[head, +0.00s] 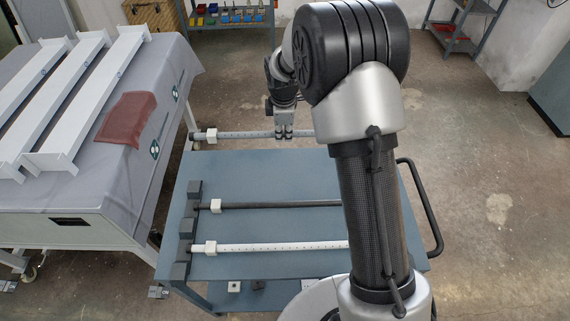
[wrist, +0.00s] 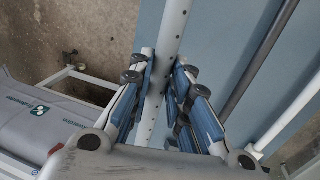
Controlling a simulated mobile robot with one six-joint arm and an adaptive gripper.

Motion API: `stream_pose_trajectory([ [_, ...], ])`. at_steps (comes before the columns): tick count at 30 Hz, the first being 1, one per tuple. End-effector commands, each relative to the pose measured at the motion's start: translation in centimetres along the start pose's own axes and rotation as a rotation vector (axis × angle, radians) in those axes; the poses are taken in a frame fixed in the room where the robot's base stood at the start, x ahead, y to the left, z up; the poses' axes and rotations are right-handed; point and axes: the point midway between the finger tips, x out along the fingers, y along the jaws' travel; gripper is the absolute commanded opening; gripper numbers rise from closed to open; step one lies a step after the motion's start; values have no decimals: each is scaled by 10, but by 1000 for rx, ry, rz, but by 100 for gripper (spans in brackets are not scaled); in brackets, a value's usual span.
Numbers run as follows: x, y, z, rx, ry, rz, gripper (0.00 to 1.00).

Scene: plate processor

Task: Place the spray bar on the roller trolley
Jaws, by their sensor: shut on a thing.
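The white spray bar (head: 245,134), with small holes along it and a white block near its left end, is held level in my gripper (head: 284,132). In the wrist view the spray bar (wrist: 168,45) passes between the two fingers (wrist: 160,88), which are shut on it. The blue-grey roller trolley (head: 265,172) stands below and nearer. The bar appears along the trolley's far edge in the head view; its height above the top is hard to tell. My arm hides the bar's right end.
On the trolley lie a dark bar (head: 270,205) and another white holed bar (head: 280,247), left ends at dark blocks (head: 194,188). A black handle (head: 422,205) is at the right. A cloth-covered table (head: 150,100) with white beams stands left. Floor is clear at right.

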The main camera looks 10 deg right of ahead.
Motion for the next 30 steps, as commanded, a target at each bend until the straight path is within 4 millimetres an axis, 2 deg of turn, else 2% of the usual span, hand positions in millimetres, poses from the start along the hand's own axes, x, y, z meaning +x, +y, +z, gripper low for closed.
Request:
stream_pose_trajectory([
  [1,18,-4,0,0,-1,-4,0],
  [3,37,-8,0,0,-1,-4,0],
  [10,88,-18,0,1,-1,-2,0],
  [19,112,-22,0,1,0,1,0],
  [25,142,-28,0,1,-1,0,0],
  [30,145,-28,0,1,0,2,0],
])
